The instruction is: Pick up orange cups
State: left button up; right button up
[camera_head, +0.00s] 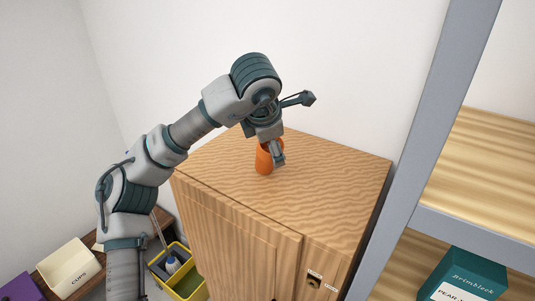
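An orange cup (264,161) stands on the wooden cabinet top (335,170), near the middle of the view. My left arm reaches in from the left, and my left gripper (276,155) points down at the cup. One finger is in front of the cup's right side, and the gripper hides part of the rim. I cannot tell whether the fingers are closed on the cup. My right gripper is not in view. A cream bin labelled "CUPS" (69,268) sits at the lower left.
A yellow caddy (186,286) with a bottle stands low beside the cabinet. A purple object (19,288) is at the lower-left corner. A grey-framed shelf (430,145) rises at the right with a teal box (468,275). The cabinet top around the cup is clear.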

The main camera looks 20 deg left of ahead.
pick_arm(q)
jog(key=shift+s, duration=0.15)
jog(key=c, duration=1.1)
jog(key=shift+d, duration=0.2)
jog(key=shift+c, duration=1.4)
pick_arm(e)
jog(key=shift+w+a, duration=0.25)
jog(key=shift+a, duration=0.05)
pick_arm(q)
jog(key=shift+r, duration=0.2)
